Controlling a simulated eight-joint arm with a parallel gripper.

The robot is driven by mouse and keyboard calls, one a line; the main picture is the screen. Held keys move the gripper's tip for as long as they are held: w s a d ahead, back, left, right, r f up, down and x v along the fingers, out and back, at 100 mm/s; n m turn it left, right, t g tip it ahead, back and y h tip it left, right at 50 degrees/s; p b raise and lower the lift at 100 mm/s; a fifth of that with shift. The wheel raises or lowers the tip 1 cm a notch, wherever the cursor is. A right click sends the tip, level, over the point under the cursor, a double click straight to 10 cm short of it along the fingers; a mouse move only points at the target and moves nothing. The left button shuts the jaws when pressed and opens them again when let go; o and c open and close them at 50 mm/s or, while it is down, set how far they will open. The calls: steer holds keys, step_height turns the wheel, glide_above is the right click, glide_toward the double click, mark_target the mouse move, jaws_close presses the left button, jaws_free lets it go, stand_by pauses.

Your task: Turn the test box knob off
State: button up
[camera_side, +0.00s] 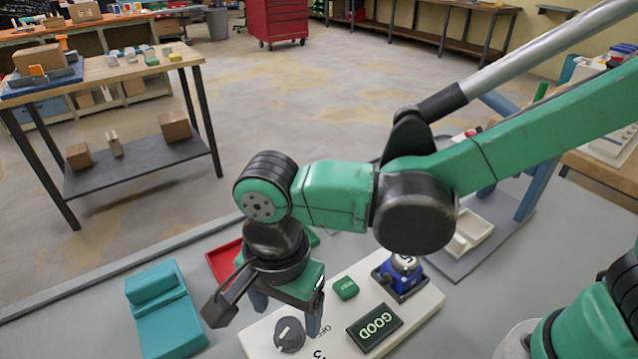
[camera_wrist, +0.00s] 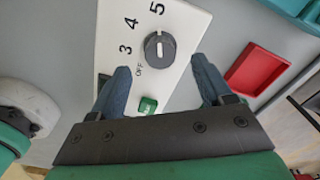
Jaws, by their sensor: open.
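The test box (camera_side: 262,340) is a white panel on the grey bench. Its dark grey round knob (camera_side: 289,334) sits near the front end in the side view. In the wrist view the knob (camera_wrist: 159,49) has a light pointer line, with OFF and the numbers 3, 4 and 5 printed around it. My gripper (camera_side: 272,312) is above the panel, fingers pointing down and apart. In the wrist view my gripper (camera_wrist: 160,84) has its two blue-grey fingers on either side of the panel, with the knob ahead of them and nothing held.
A green button (camera_side: 346,288), a GOOD display (camera_side: 375,327) and a blue socketed part (camera_side: 401,276) are on the panel. A red tray (camera_side: 224,262) is behind my gripper. A teal box (camera_side: 165,311) stands left. A white bin (camera_side: 467,232) is at right.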

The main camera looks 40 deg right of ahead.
mark_target(288, 328)
steer(key=shift+f, duration=1.9)
jaws_close()
